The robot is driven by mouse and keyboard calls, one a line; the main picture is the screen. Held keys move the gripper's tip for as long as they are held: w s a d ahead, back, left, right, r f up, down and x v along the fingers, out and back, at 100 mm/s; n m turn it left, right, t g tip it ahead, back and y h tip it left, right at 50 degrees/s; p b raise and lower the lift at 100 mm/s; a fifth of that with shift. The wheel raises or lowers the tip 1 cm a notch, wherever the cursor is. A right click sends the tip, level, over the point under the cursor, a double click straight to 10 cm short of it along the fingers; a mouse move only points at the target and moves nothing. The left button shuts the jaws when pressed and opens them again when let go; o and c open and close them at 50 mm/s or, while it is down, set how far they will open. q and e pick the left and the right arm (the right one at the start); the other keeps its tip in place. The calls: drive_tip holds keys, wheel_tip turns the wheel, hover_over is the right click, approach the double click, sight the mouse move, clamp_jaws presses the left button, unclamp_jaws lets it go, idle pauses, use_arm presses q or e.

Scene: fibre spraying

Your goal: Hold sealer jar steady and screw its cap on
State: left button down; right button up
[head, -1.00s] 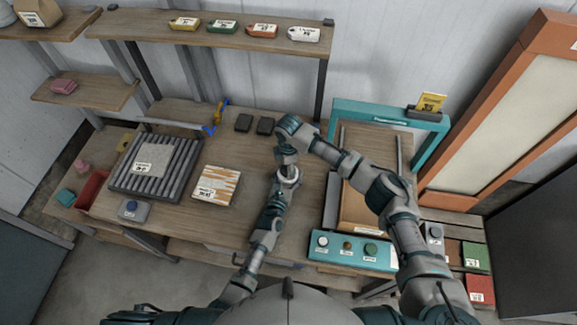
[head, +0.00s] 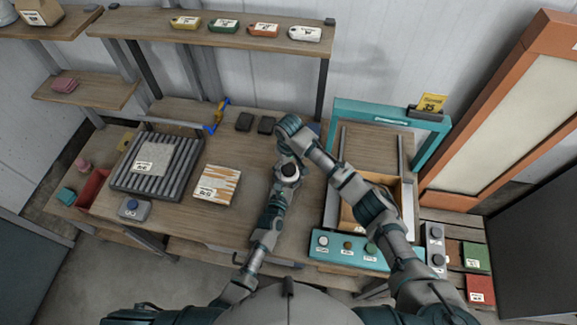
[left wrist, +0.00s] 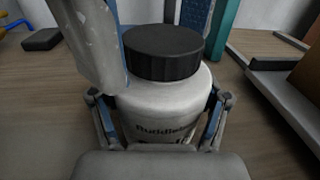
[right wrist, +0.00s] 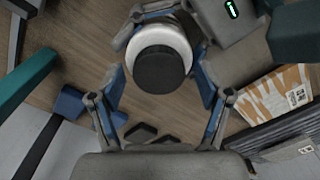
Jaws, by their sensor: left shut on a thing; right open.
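The sealer jar is white with a black ribbed cap. In the left wrist view the jar (left wrist: 165,105) stands upright between the fingers of my left gripper (left wrist: 162,125), which is shut on it. The cap (left wrist: 162,52) sits on top of the jar; I cannot tell how tight it is. In the right wrist view the cap (right wrist: 159,69) is seen from above, with the white jar (right wrist: 165,42) around it. My right gripper (right wrist: 160,85) is open, its fingers on either side of the cap, apart from it. In the head view my arms mostly hide the jar.
Two small dark blocks (head: 255,124) lie behind my grippers. A shelf (head: 150,24) hangs at the back.

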drive_tip(key=shift+r, duration=2.3)
drive_tip(key=shift+c, duration=0.4)
drive_tip(key=r+n, duration=0.1)
drive_tip(key=n, duration=0.1)
drive_tip(key=r+n, duration=0.1)
drive_tip(key=shift+w+a+n, duration=0.15)
drive_tip(key=shift+w+n, duration=0.05)
drive_tip(key=shift+n, duration=0.2)
drive_tip(key=n, duration=0.1)
drive_tip(key=r+n, duration=0.1)
drive_tip(key=n, duration=0.1)
drive_tip(key=shift+s+d+r+n, duration=0.1)
drive_tip(key=shift+d+r+n, duration=0.1)
drive_tip(key=shift+n, duration=1)
drive_tip(key=shift+f, duration=4)
